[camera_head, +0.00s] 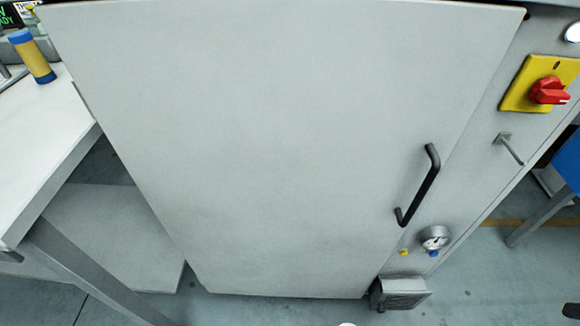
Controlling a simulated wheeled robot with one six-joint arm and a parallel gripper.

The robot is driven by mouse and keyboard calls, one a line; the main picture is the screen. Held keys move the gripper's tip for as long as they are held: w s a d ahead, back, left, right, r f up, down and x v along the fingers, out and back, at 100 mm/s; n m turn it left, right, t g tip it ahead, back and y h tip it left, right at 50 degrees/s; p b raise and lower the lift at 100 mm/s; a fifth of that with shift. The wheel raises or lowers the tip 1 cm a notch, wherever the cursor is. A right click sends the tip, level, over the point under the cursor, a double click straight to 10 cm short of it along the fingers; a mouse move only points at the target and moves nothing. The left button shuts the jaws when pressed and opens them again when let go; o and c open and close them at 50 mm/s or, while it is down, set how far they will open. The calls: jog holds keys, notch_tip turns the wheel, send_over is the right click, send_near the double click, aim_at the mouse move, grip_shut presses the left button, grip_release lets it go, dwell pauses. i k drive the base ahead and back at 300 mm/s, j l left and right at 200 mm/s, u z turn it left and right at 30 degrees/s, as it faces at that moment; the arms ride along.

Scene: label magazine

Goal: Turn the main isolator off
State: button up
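The main isolator is a red rotary knob (550,91) on a yellow plate (519,97), at the upper right of the head view. The plate is mounted on the grey cabinet's side strip, right of the large door. I cannot read any position marking on the plate. My gripper is not in view, so its state and its distance from the knob do not show.
The grey cabinet door (250,130) has a black handle (419,187). A metal peg (510,148) sticks out below the isolator. A pressure gauge (435,237) is lower down. A white table (40,140) stands left, a blue-topped one (568,160) right.

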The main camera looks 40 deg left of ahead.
aim_at(549, 89)
jog(key=i+l+u, duration=0.1)
jog(key=u, duration=0.35)
jog(key=l+u, duration=0.35)
jog(key=u, duration=0.15)
jog(key=l+u, duration=0.25)
jog(key=u, duration=0.2)
jog(key=l+u, duration=0.25)
jog(key=u, duration=0.2)
jog(key=k+l+u, duration=0.2)
jog(key=l, duration=0.35)
jog(key=k+l+u, duration=0.2)
jog(key=l, duration=0.3)
jog(key=k+l+u, duration=0.25)
jog(key=l, duration=0.25)
jog(key=k+l+u, duration=0.2)
jog(key=k+l, duration=0.7)
jog(key=l, duration=0.15)
